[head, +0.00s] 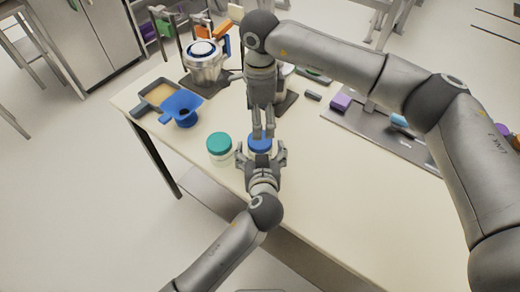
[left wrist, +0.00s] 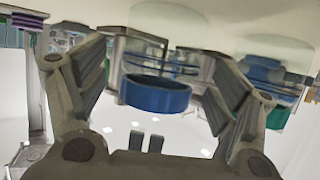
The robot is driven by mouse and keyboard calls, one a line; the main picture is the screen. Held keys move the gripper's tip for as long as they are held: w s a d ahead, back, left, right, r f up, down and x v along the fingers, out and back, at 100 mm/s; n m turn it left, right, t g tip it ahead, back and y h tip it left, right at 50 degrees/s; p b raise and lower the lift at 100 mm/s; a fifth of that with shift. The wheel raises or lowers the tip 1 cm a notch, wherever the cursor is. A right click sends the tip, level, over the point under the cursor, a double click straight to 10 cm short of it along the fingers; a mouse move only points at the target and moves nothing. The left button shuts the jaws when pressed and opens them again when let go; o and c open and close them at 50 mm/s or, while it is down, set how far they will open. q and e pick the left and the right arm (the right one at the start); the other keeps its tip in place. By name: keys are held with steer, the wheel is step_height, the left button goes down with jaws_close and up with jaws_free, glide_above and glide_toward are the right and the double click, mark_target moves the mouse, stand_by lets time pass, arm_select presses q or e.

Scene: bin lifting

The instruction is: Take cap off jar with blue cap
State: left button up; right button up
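The jar with the blue cap (head: 260,145) stands near the table's front edge. Its blue cap also shows in the left wrist view (left wrist: 155,95), which looks upside down. My left gripper (head: 262,157) is open, with a finger on each side of the jar. In the left wrist view the fingers (left wrist: 155,85) appear apart from the cap. My right gripper (head: 263,134) points down from behind, its fingertips at the far edge of the cap. I cannot tell whether it touches or grips the cap. The jar's body is mostly hidden by my left gripper.
A jar with a green cap (head: 219,147) stands close to the left. A blue funnel-like item (head: 182,107), a dark tray (head: 157,95) and a metal pot (head: 203,65) are farther left. A grey tray (head: 350,121) lies at the right. The table's front right is clear.

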arm_select(q)
steer(key=c, duration=1.2)
steer(key=shift+c, duration=0.5)
arm_select(e)
steer(key=shift+o, duration=1)
step_height(320, 180, up, 4)
steer(key=shift+r, duration=0.1)
step_height(320, 180, down, 12)
steer(key=shift+r, duration=0.1)
steer(key=shift+c, duration=0.4)
steer(key=c, duration=1.2)
steer(key=shift+r, duration=0.15)
steer(key=shift+r, duration=0.95)
